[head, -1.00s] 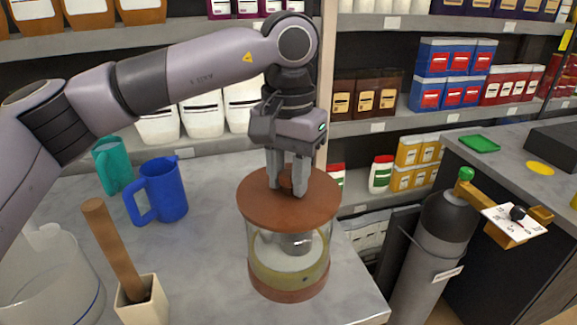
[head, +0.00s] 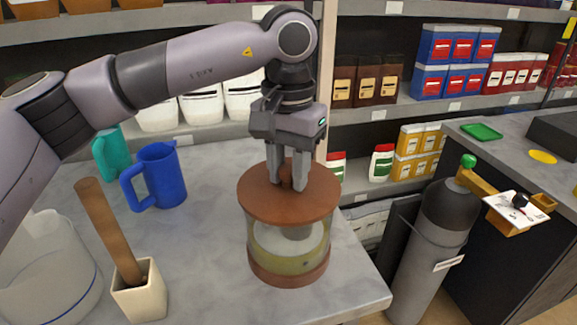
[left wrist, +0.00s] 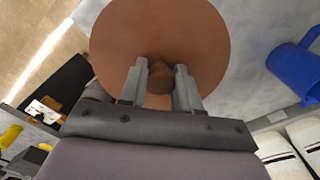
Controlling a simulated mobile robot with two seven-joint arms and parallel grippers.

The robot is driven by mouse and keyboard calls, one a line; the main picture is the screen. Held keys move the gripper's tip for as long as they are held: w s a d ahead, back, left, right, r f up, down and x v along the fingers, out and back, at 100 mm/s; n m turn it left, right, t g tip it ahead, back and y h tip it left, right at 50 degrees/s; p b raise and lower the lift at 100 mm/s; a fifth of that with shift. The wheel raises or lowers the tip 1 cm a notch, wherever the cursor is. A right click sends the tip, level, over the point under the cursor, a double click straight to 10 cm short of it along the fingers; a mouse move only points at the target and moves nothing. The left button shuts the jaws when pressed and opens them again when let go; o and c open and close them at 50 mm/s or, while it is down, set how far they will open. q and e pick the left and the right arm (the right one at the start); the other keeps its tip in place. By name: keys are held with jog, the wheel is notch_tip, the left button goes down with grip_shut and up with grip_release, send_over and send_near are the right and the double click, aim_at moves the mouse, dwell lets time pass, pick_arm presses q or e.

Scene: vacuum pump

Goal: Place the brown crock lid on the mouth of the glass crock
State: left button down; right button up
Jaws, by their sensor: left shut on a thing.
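The brown crock lid (head: 262,201) is a round disc with a knob in its middle. In the head view it covers the top of the glass crock (head: 285,240); I cannot tell whether it rests on the rim or hovers just above it. The crock stands upright on the counter, with clear walls, a yellowish band and a brown base. My left gripper (head: 287,184) points down and is shut on the lid's knob. In the left wrist view the lid (left wrist: 160,35) lies between and beyond the fingers (left wrist: 160,82). The crock's mouth is hidden. My right gripper is not in view.
A blue jug (head: 160,178) and a teal jug (head: 110,155) stand at the back left. A pestle in a cream pot (head: 140,290) and a clear tub (head: 45,270) stand at front left. A grey gas cylinder (head: 435,235) is right of the counter's edge.

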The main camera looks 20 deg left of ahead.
aim_at(288, 168)
pick_arm(q)
jog(key=shift+f, duration=0.3)
jog(key=c, duration=0.7)
grip_release()
jog(key=shift+r, duration=0.1)
notch_tip(288, 168, up, 7)
jog(key=shift+f+b, duration=0.1)
jog(key=shift+b, duration=0.2)
jog(key=shift+s, duration=0.1)
